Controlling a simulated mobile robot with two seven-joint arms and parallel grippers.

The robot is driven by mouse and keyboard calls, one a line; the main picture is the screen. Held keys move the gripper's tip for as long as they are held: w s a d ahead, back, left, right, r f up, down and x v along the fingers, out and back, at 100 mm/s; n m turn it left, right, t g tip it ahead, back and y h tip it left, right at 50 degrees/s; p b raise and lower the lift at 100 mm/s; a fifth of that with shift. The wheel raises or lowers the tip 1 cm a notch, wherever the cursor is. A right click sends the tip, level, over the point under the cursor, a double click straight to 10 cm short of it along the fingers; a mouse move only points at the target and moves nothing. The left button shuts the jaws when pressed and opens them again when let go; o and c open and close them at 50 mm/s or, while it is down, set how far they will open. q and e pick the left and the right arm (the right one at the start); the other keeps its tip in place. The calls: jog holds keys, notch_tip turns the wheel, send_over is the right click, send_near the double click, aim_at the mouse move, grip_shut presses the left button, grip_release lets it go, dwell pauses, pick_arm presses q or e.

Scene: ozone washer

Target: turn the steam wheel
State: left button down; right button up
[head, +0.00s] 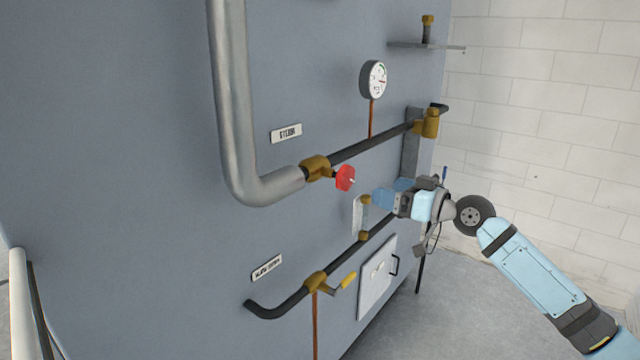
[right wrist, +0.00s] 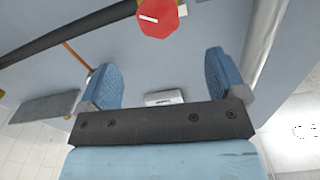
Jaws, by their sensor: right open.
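The red steam wheel (head: 345,178) sits on a brass valve (head: 316,167) in the upper pipe, below and to the right of the white steam label (head: 286,133). My right gripper (head: 378,198) is just right of the wheel and slightly lower, apart from it. In the right wrist view the red wheel (right wrist: 158,17) shows at the top edge, beyond the two blue fingers. The fingers (right wrist: 163,80) are spread wide with nothing between them. My left gripper is not in view.
A thick grey pipe (head: 238,110) bends into the valve from the left. A gauge (head: 374,79) stands above the pipe. Below are a yellow-handled valve (head: 345,283) and a panel with a handle (head: 376,282). The floor at the right (head: 470,300) is clear.

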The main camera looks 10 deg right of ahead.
aim_at(350, 178)
jog(key=p+x, duration=0.2)
jog(key=x, duration=1.1)
jog(key=shift+w+a+p, duration=0.1)
jog(key=shift+w+p, duration=0.2)
jog(key=shift+c, duration=0.3)
jog(key=c, duration=0.9)
